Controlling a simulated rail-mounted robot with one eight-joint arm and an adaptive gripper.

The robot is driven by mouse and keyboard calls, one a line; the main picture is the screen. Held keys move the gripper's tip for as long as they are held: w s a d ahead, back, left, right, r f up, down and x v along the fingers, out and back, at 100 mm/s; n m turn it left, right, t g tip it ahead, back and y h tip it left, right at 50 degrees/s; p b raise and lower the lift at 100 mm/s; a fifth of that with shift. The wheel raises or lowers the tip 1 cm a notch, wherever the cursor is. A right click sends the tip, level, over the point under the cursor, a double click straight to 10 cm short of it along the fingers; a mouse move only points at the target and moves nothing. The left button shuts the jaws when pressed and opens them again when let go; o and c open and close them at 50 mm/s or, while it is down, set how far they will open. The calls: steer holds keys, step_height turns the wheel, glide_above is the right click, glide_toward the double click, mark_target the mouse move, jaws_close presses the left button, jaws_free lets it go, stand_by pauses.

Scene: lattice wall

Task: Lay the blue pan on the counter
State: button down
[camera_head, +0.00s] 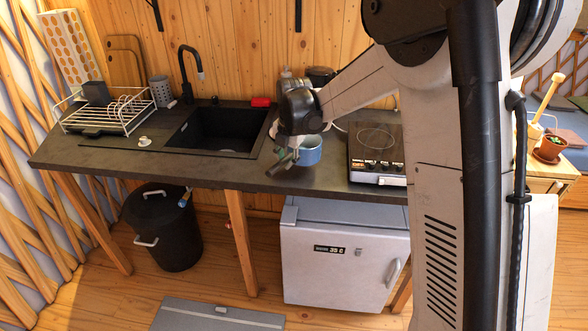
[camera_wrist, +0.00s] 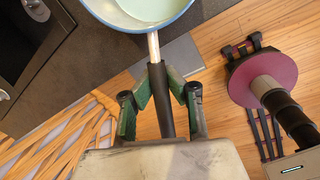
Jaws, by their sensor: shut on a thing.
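The blue pan (camera_head: 310,152) shows in the head view over the front part of the dark counter (camera_head: 120,162), right of the sink. In the wrist view the pan (camera_wrist: 140,14) has a blue rim and pale green inside and is cut off by the top edge. Its dark handle (camera_wrist: 159,102) points toward me, between the fingers of my gripper (camera_wrist: 158,88). My gripper (camera_head: 285,160) is shut on the handle, near the counter's front edge. I cannot tell whether the pan's bottom touches the counter.
The black sink (camera_head: 216,130) and a white dish rack (camera_head: 110,111) are on the left. A cooktop (camera_head: 376,146) stands close to the pan's right. A small fridge (camera_head: 340,258) and a black bin (camera_head: 163,228) are below. Bare counter lies in front of the sink.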

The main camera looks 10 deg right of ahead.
steer(key=shift+w+d+f+p, duration=0.15)
steer(key=shift+w+d+f, duration=0.25)
steer(key=shift+f, duration=0.6)
steer(key=shift+w+d+f+p, duration=0.15)
steer(key=shift+d+f, duration=0.4)
steer(key=shift+f, duration=0.45)
steer(key=shift+w+d+f+p, duration=0.1)
steer(key=shift+w+d+f, duration=0.3)
steer(key=shift+f, duration=0.6)
steer(key=shift+d+f, duration=0.1)
steer(key=c, duration=1.8)
jaws_free()
steer(key=shift+s, duration=0.1)
steer(key=shift+c, duration=0.2)
